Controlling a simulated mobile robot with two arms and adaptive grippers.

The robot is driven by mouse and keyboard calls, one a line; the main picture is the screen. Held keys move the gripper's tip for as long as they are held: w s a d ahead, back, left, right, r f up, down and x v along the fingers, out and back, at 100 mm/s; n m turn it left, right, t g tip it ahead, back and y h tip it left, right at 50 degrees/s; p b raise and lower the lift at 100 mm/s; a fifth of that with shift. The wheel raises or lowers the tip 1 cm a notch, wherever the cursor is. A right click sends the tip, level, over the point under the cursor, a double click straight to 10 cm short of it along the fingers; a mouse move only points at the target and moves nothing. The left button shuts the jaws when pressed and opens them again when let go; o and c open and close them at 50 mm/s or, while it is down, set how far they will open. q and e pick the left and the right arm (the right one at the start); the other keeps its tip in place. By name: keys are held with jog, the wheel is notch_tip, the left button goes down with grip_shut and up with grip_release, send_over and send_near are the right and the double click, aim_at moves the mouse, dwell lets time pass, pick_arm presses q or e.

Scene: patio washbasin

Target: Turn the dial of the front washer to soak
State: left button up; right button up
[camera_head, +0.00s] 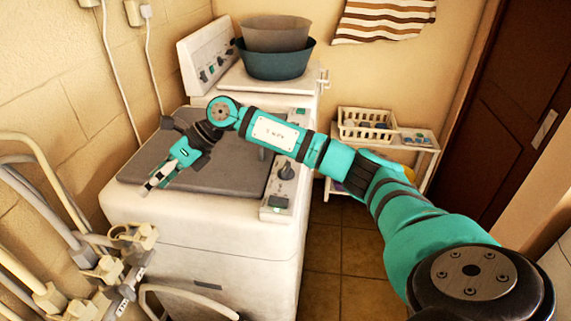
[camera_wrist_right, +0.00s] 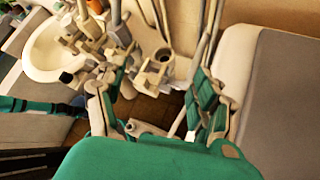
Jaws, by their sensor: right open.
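The front washer (camera_head: 205,240) is white with a grey lid and a control panel (camera_head: 271,190) along its right side. A large dark dial (camera_head: 286,171) sits on the panel beside a green display; its setting is too small to read. My right arm crosses over the panel and hides part of it. My right gripper (camera_head: 152,184) hangs over the lid's left part, well left of the dial. In the right wrist view its two fingers (camera_wrist_right: 157,108) are spread apart with nothing between them. My left gripper does not show.
Pipes and taps (camera_head: 110,262) crowd the lower left, by a white basin (camera_wrist_right: 58,48). A second washer (camera_head: 208,58) behind carries stacked tubs (camera_head: 276,62). A shelf (camera_head: 424,160) with a white basket (camera_head: 368,126) stands at the back right. Tiled floor (camera_head: 335,255) lies right of the front washer.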

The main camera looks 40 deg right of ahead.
jog(key=d+r+h, duration=0.2)
jog(key=d+h, duration=0.3)
jog(key=d, duration=0.9)
notch_tip(320, 180, up, 6)
jog(key=m+g+h, duration=0.2)
jog(key=g+h, duration=0.2)
jog(key=h, duration=0.1)
send_over(286, 166)
notch_tip(286, 166, down, 17)
jog(key=p, duration=0.4)
jog(key=shift+r, duration=0.1)
jog(key=c, duration=1.2)
jog(key=shift+o, duration=0.2)
